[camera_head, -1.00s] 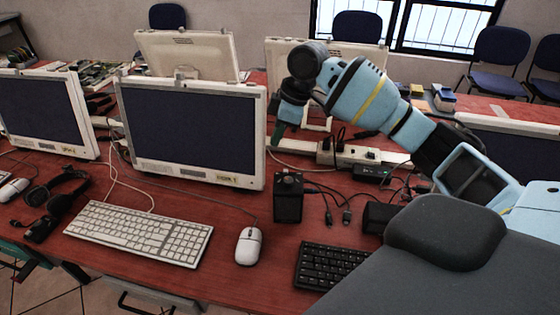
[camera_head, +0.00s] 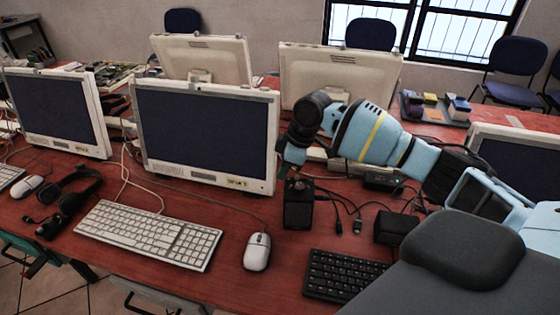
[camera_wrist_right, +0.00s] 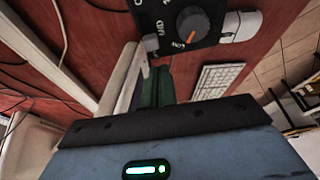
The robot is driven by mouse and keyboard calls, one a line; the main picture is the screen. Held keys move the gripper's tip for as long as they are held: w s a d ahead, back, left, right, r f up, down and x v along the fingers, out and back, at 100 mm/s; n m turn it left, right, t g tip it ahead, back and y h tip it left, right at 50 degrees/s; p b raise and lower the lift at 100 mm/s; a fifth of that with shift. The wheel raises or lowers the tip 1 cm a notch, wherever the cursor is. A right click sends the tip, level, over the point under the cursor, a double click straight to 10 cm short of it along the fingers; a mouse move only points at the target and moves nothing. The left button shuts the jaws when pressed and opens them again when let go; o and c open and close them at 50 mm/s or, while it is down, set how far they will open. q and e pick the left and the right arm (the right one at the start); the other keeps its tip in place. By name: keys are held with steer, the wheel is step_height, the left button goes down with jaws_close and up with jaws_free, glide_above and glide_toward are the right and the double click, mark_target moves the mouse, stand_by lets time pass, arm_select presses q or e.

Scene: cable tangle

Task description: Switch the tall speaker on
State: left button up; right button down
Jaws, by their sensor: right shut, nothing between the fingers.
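My right gripper (camera_head: 283,171) is shut and empty, just above and left of the speaker's top. Its greenish fingers (camera_wrist_right: 152,88) show beside the panel in the wrist view; I cannot tell whether they touch it. My left gripper is not in view.
The middle monitor (camera_head: 205,135) stands close left of my right gripper. A white keyboard (camera_head: 150,235), a mouse (camera_head: 257,251) and a black keyboard (camera_head: 340,275) lie in front. A lower black box (camera_head: 396,228) and loose cables (camera_head: 345,210) lie to the right.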

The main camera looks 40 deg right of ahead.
mark_target(297, 176)
steer(key=shift+s+d+r, duration=0.1)
steer(key=shift+s+d, duration=0.65)
steer(key=shift+d, duration=0.05)
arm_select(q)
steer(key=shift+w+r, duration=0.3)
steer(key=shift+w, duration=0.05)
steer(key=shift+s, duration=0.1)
arm_select(e)
steer(key=shift+s+d, duration=0.1)
steer(key=shift+s+d+r+p, duration=0.2)
steer(key=shift+s+d+p, duration=0.15)
steer(key=shift+d+p, duration=0.25)
steer(key=shift+s+d, duration=0.1)
steer(key=shift+s, duration=0.05)
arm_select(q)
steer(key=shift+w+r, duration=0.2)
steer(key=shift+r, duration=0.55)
arm_select(e)
steer(key=shift+s+f, duration=0.1)
steer(key=shift+f, duration=0.15)
